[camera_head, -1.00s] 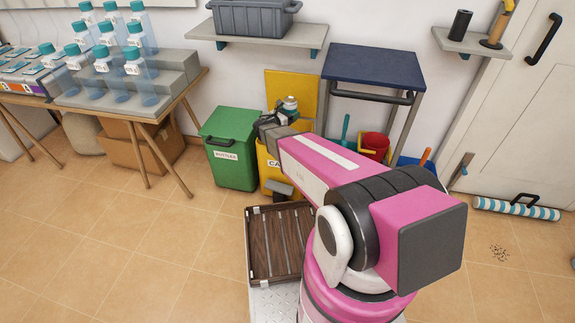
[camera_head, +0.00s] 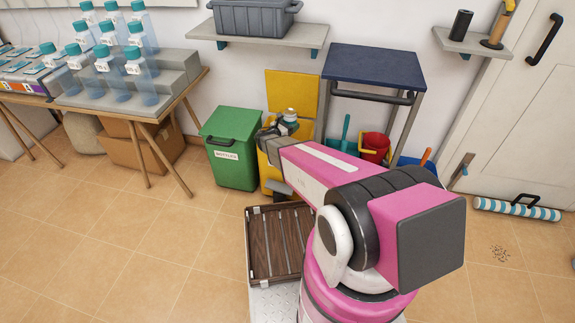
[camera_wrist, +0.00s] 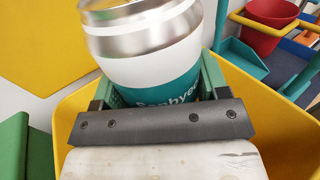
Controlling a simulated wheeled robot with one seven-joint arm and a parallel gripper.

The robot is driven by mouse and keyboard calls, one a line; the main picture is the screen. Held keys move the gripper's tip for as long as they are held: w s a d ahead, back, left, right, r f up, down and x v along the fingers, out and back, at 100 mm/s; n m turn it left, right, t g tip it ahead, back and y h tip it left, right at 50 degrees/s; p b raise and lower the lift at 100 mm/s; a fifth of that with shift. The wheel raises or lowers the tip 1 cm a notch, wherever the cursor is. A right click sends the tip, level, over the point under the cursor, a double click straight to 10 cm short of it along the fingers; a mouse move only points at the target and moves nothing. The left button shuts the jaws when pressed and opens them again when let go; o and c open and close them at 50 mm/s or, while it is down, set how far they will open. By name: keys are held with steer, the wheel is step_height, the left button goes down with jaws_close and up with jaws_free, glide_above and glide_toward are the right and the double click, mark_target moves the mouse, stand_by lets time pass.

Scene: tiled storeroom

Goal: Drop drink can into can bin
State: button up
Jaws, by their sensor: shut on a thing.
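The drink can (camera_wrist: 150,50) is white and teal with a silver top, and it is tilted in the wrist view. My gripper (camera_wrist: 152,100) is shut on it, with a finger on each side. The can also shows in the head view (camera_head: 290,115), at the end of my arm. The yellow can bin (camera_head: 270,178) stands open with its yellow lid (camera_head: 292,88) raised behind. In the wrist view the bin's yellow walls (camera_wrist: 272,125) surround my gripper below, and the can is over the opening. The can's lower end is hidden by my gripper.
A green lidded bin (camera_head: 232,165) labelled for bottles stands left of the can bin. A red bucket (camera_head: 374,147) and teal dustpan (camera_head: 344,138) are to its right. A wooden slatted tray (camera_head: 260,262) lies in front. A blue-topped stand (camera_head: 375,66) is behind.

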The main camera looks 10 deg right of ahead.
mark_target(290, 116)
steer(key=o, duration=1)
steer(key=shift+r, duration=0.1)
step_height(290, 116, up, 4)
steer(key=shift+s+r, duration=0.1)
steer(key=shift+r, duration=0.1)
steer(key=s+a+r, duration=0.2)
steer(key=a, duration=0.1)
steer(key=s+a+r, duration=0.2)
steer(key=a, duration=0.1)
steer(key=s+a+r, duration=0.1)
steer(key=a+r, duration=0.1)
steer(key=a, duration=0.2)
steer(key=shift+s+r, duration=0.25)
steer(key=shift+s, duration=0.15)
